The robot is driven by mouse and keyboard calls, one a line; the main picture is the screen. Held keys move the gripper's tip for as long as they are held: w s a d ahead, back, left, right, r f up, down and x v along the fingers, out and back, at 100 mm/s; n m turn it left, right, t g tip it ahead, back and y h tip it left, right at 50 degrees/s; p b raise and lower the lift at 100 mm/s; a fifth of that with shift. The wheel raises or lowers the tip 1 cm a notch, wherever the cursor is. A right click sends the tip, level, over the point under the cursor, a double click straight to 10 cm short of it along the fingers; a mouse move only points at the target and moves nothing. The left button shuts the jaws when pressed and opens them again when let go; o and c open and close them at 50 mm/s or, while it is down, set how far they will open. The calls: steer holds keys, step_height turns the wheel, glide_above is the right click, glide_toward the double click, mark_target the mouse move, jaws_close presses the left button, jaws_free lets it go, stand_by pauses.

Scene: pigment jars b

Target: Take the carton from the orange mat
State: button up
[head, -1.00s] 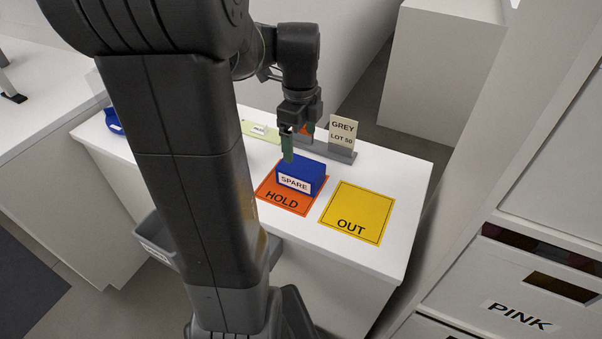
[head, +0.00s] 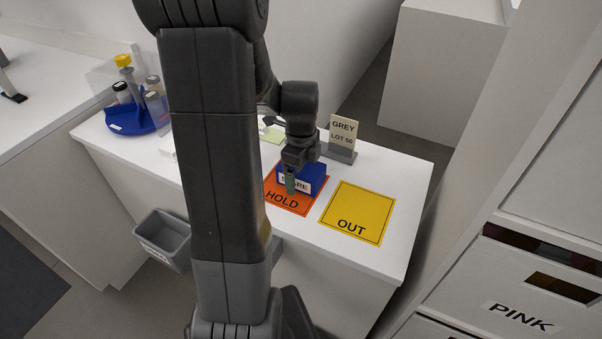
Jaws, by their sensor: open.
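A blue carton (head: 317,176) with a white label, partly hidden, stands on the orange mat (head: 291,204) marked HOLD. My gripper (head: 297,183) is open and lowered at the carton, with a greenish finger in front of its label. The other finger is hidden behind the gripper and carton. I cannot tell whether the fingers touch the carton.
A yellow mat (head: 357,212) marked OUT lies bare to the right. A GREY LOT 50 sign (head: 343,135) stands behind. A blue round tray (head: 135,122) with several jars is at the left. A grey bin (head: 165,240) hangs at the table's front.

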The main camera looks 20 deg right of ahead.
steer(key=c, duration=1.2)
steer(key=shift+o, duration=0.2)
steer(key=shift+r, duration=0.1)
